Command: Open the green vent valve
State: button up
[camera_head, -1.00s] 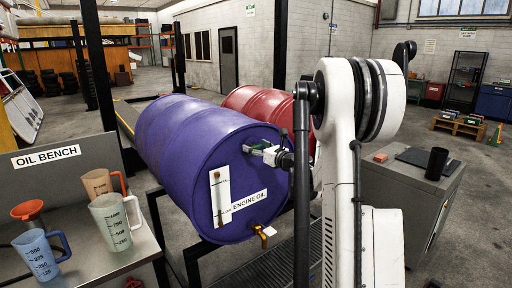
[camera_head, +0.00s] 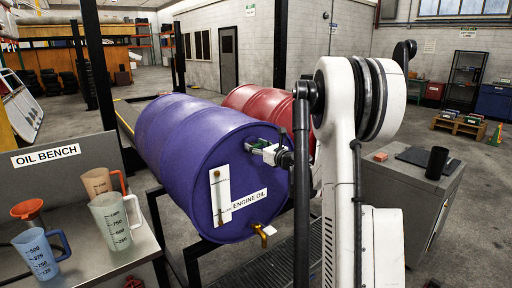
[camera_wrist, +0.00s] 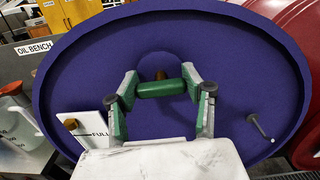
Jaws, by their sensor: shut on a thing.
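The green vent valve handle (camera_wrist: 161,88) is a short bar in front of a brass stem near the upper middle of the purple drum's end face (camera_wrist: 205,65). My gripper (camera_wrist: 160,90) has one fingertip at each end of this bar and is shut on it. The bar lies about level in the wrist view. In the head view my gripper (camera_head: 258,147) reaches the drum (camera_head: 170,140) from the right, and its fingers partly hide the valve.
A white level gauge (camera_head: 220,195), an ENGINE OIL label (camera_head: 248,200) and a brass tap (camera_head: 263,231) are on the drum face. A red drum (camera_head: 255,103) lies behind. The oil bench (camera_head: 140,245) with several jugs stands left, a grey cabinet (camera_head: 395,190) right.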

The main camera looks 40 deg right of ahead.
jog(key=n+b, duration=0.2)
jog(key=n, duration=0.2)
jog(key=shift+a+f+n+b, duration=0.1)
jog(key=shift+f+n+b, duration=0.05)
jog(key=shift+n+b, duration=0.2)
jog(key=n+b, duration=0.1)
jog(key=n, duration=0.3)
jog(key=shift+a+n+b, duration=0.1)
jog(key=shift+n+b, duration=0.15)
jog(key=shift+b, duration=0.05)
jog(key=n+b, duration=0.1)
jog(key=n, duration=0.3)
jog(key=shift+f, duration=0.1)
jog(key=shift+a+n+b, duration=0.1)
jog(key=shift+n+b, duration=0.5)
jog(key=shift+n, duration=1.4)
jog(key=o, duration=1.2)
